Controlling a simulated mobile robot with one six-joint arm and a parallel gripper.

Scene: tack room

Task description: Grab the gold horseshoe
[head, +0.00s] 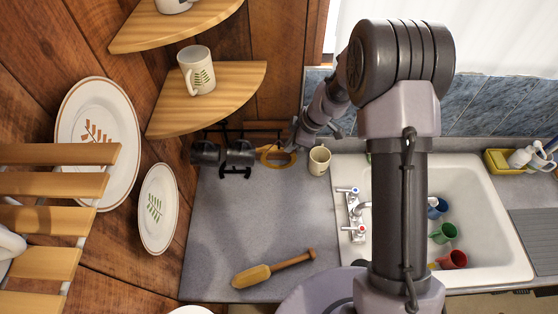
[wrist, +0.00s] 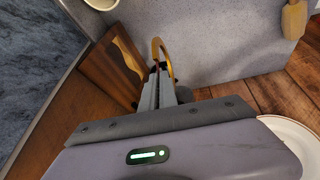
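The gold horseshoe (head: 272,158) is a curved gold band at the back of the grey counter, beside the dark mugs. In the wrist view it shows as a thin gold arc (wrist: 169,62) right at the fingertips. My gripper (head: 291,148) reaches down to its right end in the head view. In the wrist view my gripper's fingers (wrist: 158,82) are close together in the middle, with the horseshoe's band running between their tips. The fingers partly hide the near part of the horseshoe.
Dark mugs (head: 239,153) stand close left of the horseshoe, by a dark rack. A white cup (head: 319,160) stands close right. The sink (head: 485,215) holds coloured cups. The counter's middle is clear.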

